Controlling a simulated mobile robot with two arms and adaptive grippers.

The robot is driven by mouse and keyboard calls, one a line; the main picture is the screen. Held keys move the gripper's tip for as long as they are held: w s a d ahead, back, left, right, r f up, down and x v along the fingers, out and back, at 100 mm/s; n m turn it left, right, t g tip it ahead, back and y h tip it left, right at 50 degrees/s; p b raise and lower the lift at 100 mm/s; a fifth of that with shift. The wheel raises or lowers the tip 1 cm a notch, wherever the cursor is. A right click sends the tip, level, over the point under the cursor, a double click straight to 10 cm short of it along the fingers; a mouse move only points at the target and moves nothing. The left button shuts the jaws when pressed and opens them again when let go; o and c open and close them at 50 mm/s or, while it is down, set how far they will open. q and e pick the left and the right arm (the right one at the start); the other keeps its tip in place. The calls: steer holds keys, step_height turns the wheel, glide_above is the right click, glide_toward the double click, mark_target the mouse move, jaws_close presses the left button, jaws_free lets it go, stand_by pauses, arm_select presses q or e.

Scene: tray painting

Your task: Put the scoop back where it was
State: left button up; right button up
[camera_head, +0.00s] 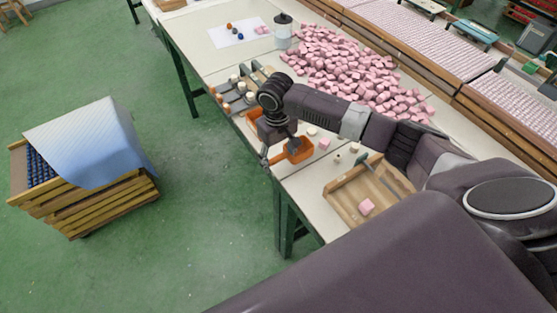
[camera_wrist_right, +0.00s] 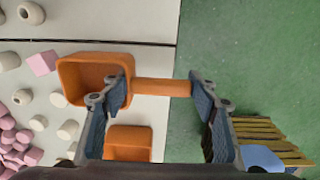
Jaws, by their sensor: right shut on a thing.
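The scoop is orange, with a square open bowl (camera_head: 301,151) beside the table's near left edge in the head view. My right gripper (camera_head: 279,157) is shut on it. In the right wrist view its handle (camera_wrist_right: 163,87) lies between the two fingers of my right gripper (camera_wrist_right: 160,98), and its bowl (camera_wrist_right: 72,80) extends left over the white table. The bowl looks empty. I cannot tell whether the scoop touches the tabletop. My left gripper is not in view.
A second orange container (camera_wrist_right: 128,138) sits close by. A wooden tray (camera_head: 340,205) holding a pink cube (camera_head: 367,206) stands to the right. A heap of pink cubes (camera_head: 350,70) covers the table behind. Green floor (camera_head: 215,190) is open left of the table.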

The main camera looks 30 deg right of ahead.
steer(key=shift+f, duration=0.8)
steer(key=shift+f, duration=0.1)
steer(key=o, duration=1.4)
step_height(320, 180, up, 12)
steer(key=shift+a+r+b, duration=0.15)
steer(key=shift+b, duration=0.2)
